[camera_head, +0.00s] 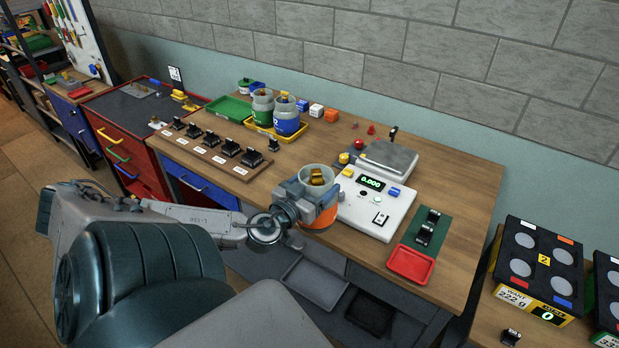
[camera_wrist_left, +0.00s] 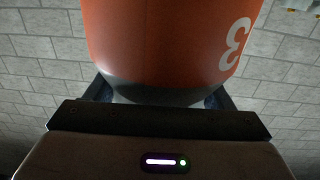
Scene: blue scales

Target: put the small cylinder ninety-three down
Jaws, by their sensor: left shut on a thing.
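My left gripper (camera_head: 305,205) is shut on an orange cylinder (camera_head: 324,220) with a grey collar and a yellow valve at its top. It holds the cylinder upright, near the table's front edge and left of the scale. In the left wrist view the cylinder's orange body (camera_wrist_left: 170,40) fills the upper middle, with a white "3" at its right side. The rest of its marking is out of sight. A green-bodied cylinder (camera_head: 262,110) and a blue one (camera_head: 286,120) stand in a yellow tray (camera_head: 262,132). My right gripper is not in view.
A white scale (camera_head: 372,217) reads 0.000, with a grey weighing plate (camera_head: 388,158) behind. A green tray (camera_head: 229,108) sits empty at the back left. Black weights stand on a wooden board (camera_head: 205,148). A green mat (camera_head: 420,250) and red tray (camera_head: 410,265) lie to the right.

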